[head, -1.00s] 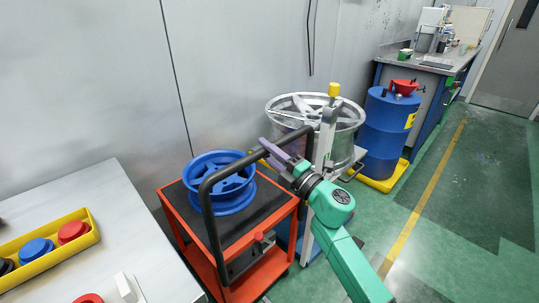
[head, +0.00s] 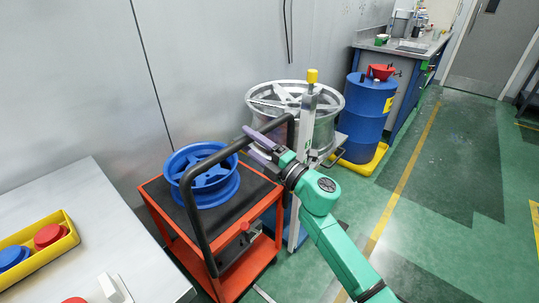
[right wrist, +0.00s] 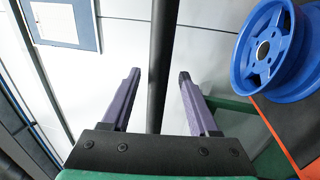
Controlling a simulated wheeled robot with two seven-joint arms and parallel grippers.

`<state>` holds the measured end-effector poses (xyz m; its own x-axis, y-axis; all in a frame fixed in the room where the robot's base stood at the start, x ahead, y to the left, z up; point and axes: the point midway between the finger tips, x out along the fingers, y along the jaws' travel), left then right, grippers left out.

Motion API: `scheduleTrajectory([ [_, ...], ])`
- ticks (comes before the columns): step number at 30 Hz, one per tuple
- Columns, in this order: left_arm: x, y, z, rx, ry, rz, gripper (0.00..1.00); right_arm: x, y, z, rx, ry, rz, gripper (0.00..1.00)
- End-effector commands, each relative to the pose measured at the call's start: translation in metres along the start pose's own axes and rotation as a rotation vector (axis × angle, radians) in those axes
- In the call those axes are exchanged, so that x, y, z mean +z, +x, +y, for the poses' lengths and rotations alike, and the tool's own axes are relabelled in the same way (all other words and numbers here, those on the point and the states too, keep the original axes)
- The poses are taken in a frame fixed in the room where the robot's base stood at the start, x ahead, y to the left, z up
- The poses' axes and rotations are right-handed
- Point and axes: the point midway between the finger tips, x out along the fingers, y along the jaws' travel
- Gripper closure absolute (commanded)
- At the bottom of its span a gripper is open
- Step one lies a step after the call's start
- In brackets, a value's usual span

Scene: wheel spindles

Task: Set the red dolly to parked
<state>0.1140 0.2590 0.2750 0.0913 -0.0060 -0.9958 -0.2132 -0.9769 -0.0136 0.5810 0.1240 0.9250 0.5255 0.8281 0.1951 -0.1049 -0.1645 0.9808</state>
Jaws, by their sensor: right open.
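The red dolly (head: 148,185) is an orange-red two-shelf cart with a dark top mat. It stands beside the grey table, with a tall black push handle (head: 200,232). A blue wheel (head: 205,178) lies on its top shelf. A small red knob (head: 244,226) shows low at the handle side. My right gripper (head: 254,143) is open at the upper right part of the handle. In the right wrist view a black bar (right wrist: 161,60) runs between its purple fingers, with gaps on both sides. My left gripper is not in view.
A silver wheel (head: 290,125) on a stand with a yellow-topped post (head: 312,76) stands close behind the gripper. A blue drum (head: 367,110) sits on a yellow tray. The grey table (head: 90,200) holds a yellow bin (head: 45,258). Green floor at right is clear.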

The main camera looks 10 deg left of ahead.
Motion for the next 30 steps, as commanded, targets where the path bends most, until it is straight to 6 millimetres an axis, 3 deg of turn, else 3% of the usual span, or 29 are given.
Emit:
scheduleTrajectory([
  [9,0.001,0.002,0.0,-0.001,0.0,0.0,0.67,0.0,-0.086,-0.003,-0.005,0.0,-0.001,0.39],
  [15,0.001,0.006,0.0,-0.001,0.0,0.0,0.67,-0.001,-0.124,-0.002,-0.002,0.001,0.001,0.39],
  [30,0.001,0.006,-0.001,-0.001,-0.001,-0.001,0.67,0.001,-0.13,-0.001,-0.002,0.006,-0.002,0.39],
])
